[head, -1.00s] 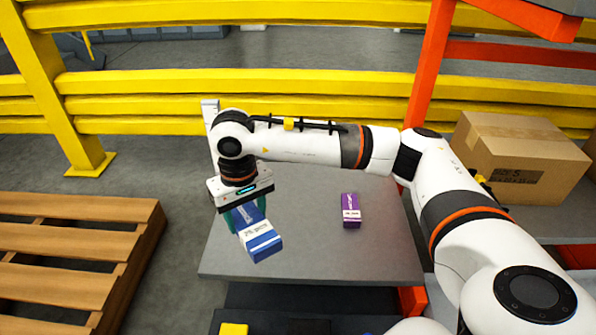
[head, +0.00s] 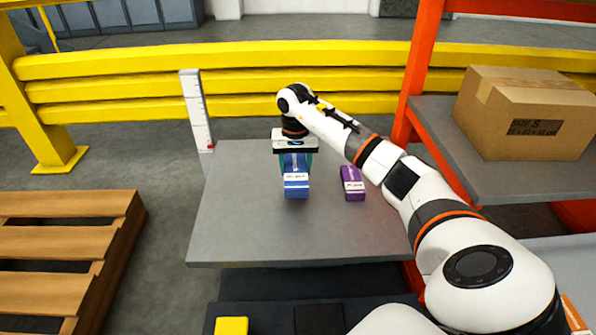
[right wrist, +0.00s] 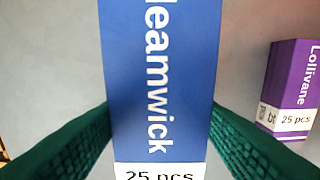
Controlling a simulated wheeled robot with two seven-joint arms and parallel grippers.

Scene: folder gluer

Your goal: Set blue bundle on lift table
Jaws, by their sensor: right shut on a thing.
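The blue bundle (head: 296,188) is a blue box with a white label band. My right gripper (head: 296,163) is shut on it, over the grey lift table (head: 235,225). In the right wrist view the green fingers stand on either side of the bundle (right wrist: 160,75), whose face reads "25 pcs". I cannot tell whether its underside touches the table top. A purple bundle (head: 352,183) lies on the table just to the right, apart from the blue one; it also shows in the right wrist view (right wrist: 288,92). My left gripper is not in view.
A height scale (head: 197,110) stands at the table's back left corner. A red post (head: 418,75) and a shelf with a cardboard box (head: 525,115) stand at right. A wooden pallet (head: 65,240) lies at left, a yellow barrier (head: 240,65) behind. The table's left and front are bare.

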